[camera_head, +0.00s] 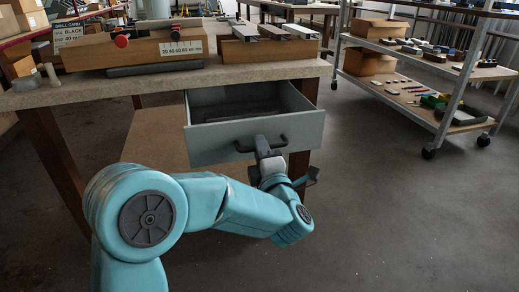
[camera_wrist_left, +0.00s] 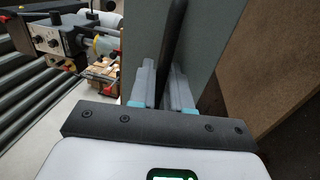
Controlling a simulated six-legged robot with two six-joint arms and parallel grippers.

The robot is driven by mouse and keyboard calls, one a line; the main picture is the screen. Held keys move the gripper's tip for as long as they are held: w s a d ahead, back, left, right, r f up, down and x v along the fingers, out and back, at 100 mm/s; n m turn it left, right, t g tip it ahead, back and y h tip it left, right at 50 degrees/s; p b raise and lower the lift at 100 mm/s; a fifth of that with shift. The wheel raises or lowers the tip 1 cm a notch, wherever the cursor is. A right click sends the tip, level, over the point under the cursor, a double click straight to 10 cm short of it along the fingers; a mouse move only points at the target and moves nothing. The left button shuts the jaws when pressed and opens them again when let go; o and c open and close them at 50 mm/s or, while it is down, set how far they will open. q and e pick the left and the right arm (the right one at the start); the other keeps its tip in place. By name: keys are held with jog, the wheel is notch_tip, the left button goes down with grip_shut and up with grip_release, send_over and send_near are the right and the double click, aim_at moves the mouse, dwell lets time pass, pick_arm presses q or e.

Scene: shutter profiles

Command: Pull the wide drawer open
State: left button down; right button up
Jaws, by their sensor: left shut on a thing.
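The wide drawer (camera_head: 213,138) is grey and hangs under the workbench. It stands partly open, with its inside showing from above. Its dark bar handle (camera_head: 243,147) runs across the front panel. My left gripper (camera_head: 263,146) is at the middle of the handle and shut on it. In the left wrist view, the two grey fingers (camera_wrist_left: 163,88) lie on either side of the dark handle (camera_wrist_left: 173,40), beside the grey drawer front (camera_wrist_left: 207,45). My right gripper is in neither view.
A wheeled shelf rack (camera_head: 440,125) with small parts stands at the right. The floor (camera_head: 390,220) between is clear.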

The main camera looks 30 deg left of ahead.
pick_arm(q)
jog(key=c, duration=1.3)
grip_release()
jog(key=p+v, duration=0.1)
jog(key=v, duration=1.5)
jog(key=shift+d, duration=0.15)
